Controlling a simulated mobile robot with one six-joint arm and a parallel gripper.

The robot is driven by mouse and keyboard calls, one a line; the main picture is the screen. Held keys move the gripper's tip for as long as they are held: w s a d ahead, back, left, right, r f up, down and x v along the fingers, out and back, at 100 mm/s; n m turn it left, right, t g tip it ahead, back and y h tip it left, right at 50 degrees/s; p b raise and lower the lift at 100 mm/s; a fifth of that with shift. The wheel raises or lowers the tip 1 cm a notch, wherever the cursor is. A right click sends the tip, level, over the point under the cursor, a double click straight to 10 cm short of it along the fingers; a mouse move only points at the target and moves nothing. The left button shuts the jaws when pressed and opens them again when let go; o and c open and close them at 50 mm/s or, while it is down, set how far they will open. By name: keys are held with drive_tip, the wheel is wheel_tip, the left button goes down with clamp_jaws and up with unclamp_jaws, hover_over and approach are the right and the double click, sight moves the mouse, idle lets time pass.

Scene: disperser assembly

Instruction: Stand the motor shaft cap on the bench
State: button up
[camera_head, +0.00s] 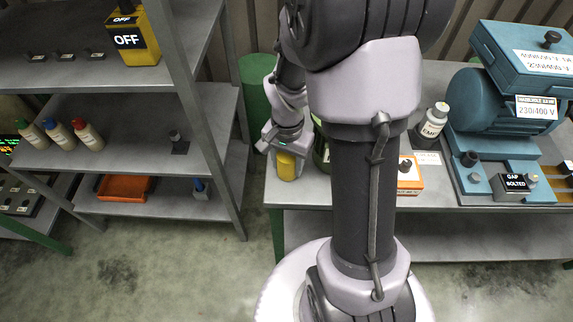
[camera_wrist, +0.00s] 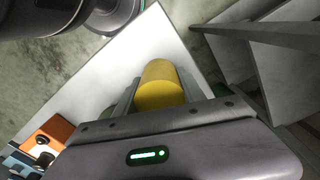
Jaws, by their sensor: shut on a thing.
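The motor shaft cap looks to be the yellow cylinder (camera_head: 286,166) at the left end of the bench (camera_head: 440,88) in the head view. It also shows in the wrist view (camera_wrist: 160,84), between the fingers. My gripper (camera_head: 287,155) is shut on it from above. The cap looks upright, with its lower end at or very near the bench top by the left edge. I cannot tell whether it touches the bench. Its upper part is hidden by the gripper in the head view.
A green cylinder (camera_head: 320,150) stands just right of the cap, partly hidden by my arm. An orange box (camera_head: 409,176), a white-capped bottle (camera_head: 432,124) and a blue motor (camera_head: 505,105) are further right. Grey shelves (camera_head: 130,130) stand left across a floor gap.

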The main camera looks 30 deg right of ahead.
drive_tip(key=shift+f, duration=0.2)
drive_tip(key=shift+f, duration=0.2)
drive_tip(key=o, duration=1.4)
drive_tip(key=shift+c, duration=0.2)
